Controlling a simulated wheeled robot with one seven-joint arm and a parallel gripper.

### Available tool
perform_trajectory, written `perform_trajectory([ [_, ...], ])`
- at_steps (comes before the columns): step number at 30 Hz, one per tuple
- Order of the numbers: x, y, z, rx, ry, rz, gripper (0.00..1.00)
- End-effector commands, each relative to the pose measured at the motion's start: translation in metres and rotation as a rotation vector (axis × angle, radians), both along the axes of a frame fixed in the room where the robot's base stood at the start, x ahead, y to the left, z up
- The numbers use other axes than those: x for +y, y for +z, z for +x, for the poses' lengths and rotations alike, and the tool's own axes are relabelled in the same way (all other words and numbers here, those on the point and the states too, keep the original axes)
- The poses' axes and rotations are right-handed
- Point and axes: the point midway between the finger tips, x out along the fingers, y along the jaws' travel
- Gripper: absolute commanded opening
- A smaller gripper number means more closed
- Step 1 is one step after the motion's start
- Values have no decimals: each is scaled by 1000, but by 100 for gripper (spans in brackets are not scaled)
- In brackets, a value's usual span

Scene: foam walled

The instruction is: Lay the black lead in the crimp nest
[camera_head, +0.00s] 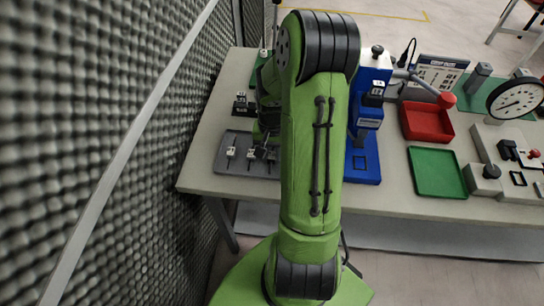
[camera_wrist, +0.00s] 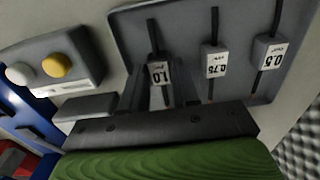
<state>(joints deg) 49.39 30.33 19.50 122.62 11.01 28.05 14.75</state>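Several dark leads with white tags lie on a grey tray (camera_wrist: 130,25); the tray is left of my arm in the head view (camera_head: 222,166). All three leads look dark, so I cannot single out one by colour. My gripper (camera_wrist: 158,92) is low at the 1.0 lead, its fingers apart beside it.
A red bin (camera_head: 427,122), a green tray (camera_head: 437,172) and a dial gauge (camera_head: 516,98) are right of the press. A box with white and yellow buttons (camera_wrist: 50,65) is beside the tray. A foam wall (camera_head: 110,130) rises close on the left.

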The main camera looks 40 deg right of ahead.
Motion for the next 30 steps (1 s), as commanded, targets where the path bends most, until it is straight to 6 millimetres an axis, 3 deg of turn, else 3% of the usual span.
perform_trajectory([
  [1, 0, 0, 0, 0, 0, 0, 21],
  [6, 0, 0, 0, 0, 0, 0, 0],
  [14, 0, 5, 0, -2, 0, -2, 0],
  [24, -1, 85, 1, -3, 0, -4, 0],
  [30, 0, 100, 0, 1, -1, -1, 0],
])
